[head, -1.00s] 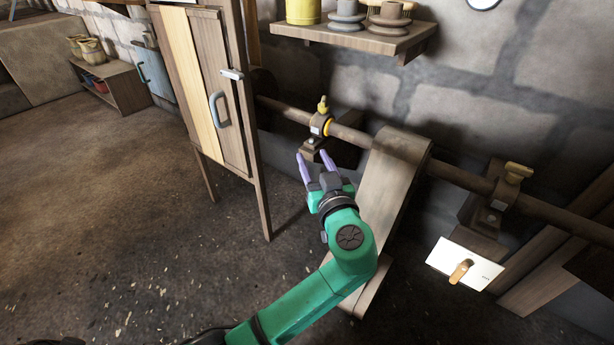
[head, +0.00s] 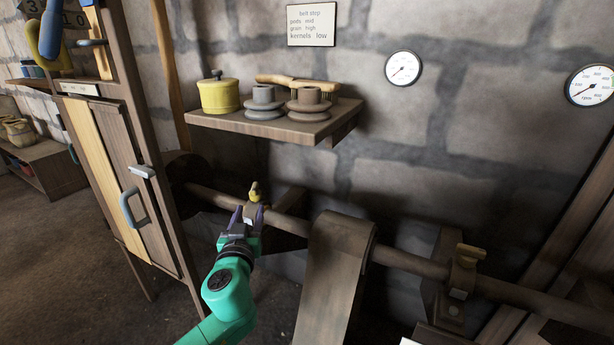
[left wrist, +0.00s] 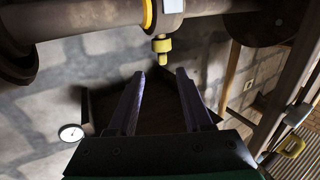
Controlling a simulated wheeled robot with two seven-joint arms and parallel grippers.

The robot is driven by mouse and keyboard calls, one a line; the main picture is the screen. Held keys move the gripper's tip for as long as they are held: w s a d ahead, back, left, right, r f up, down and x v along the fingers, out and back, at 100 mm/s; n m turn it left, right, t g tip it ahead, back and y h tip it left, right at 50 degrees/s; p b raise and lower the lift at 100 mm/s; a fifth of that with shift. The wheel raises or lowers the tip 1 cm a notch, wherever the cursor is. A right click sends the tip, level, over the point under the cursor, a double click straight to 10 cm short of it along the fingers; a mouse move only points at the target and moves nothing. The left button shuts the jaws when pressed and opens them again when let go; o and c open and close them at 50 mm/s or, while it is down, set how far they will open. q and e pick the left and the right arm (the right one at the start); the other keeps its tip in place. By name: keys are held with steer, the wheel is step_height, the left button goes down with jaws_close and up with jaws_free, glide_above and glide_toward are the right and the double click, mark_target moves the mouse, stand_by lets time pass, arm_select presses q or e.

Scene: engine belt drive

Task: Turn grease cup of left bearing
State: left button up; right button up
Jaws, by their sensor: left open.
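The left bearing sits on the long horizontal shaft (head: 398,259), mostly hidden behind my gripper in the head view. Its grease cup (head: 255,191) is a small yellow fitting on top. In the left wrist view the yellow grease cup (left wrist: 162,46) sticks out of the bearing's brown collar (left wrist: 170,22). My left gripper (head: 248,212) is open, its two purple fingers pointing at the bearing. In the wrist view the cup lies just beyond the fingertips (left wrist: 160,74), in line with the gap between them, with nothing held. My right gripper is not in view.
A shelf (head: 235,124) with a yellow pot and pulleys hangs above the shaft. Another bearing (head: 445,300) with a yellowish cup is farther right.

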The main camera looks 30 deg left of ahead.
mark_target(256, 183)
arm_select(q)
steer(key=b+x, duration=0.1)
steer(key=x, duration=1.3)
steer(key=shift+a+r, duration=0.1)
steer(key=shift+a, duration=0.15)
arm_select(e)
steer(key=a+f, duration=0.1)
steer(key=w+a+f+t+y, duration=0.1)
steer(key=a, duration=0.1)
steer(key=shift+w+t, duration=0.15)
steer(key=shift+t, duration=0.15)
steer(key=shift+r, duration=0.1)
arm_select(q)
jaws_close()
